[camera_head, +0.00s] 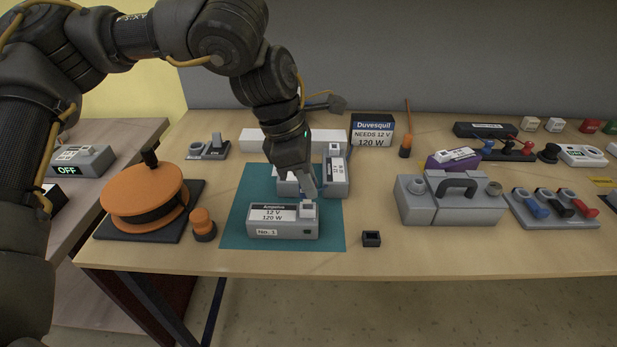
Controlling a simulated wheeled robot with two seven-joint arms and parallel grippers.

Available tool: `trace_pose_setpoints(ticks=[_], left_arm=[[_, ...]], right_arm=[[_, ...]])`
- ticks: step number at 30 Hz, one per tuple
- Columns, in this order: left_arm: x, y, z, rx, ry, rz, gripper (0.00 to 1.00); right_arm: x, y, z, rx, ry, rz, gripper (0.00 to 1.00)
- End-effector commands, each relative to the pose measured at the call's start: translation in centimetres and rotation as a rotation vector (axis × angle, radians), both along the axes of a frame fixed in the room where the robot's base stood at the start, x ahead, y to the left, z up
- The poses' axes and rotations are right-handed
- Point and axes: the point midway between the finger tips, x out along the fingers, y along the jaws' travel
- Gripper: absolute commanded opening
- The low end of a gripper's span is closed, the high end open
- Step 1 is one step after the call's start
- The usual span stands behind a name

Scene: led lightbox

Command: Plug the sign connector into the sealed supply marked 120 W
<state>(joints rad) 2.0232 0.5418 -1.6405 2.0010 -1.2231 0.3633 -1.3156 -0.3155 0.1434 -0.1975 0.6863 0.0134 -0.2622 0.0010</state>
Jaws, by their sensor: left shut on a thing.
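A grey supply (283,230) marked 12 V 120 W and No. 1 lies at the front of the teal mat (235,230). A pale socket block (308,211) stands on its right end. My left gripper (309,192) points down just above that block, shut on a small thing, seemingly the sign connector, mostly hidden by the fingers. I cannot tell whether it touches the block. A second supply (336,178) stands behind to the right, and another (287,187) is partly hidden by my gripper. The Duvesquil sign (372,130) reads NEEDS 12 V 120 W. My right gripper is out of view.
An orange reel (145,194) and a small orange-topped piece (203,224) stand left of the mat. A small black block (371,239) lies right of it near the front edge. A grey case (450,203) and a lever panel (553,209) stand further right.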

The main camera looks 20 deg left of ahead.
Motion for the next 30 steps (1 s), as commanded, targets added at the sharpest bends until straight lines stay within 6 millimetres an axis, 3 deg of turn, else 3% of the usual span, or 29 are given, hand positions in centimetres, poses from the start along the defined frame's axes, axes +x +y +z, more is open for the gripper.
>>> trace_pose_setpoints(ticks=[12,30], left_arm=[[0.02,-0.03,0.05,-0.001,0.000,0.000,0.00],[0.03,-0.07,-0.45,-0.001,0.000,0.000,0.00]], right_arm=[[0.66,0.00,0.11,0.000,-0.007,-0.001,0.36],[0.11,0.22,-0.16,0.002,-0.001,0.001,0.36]])
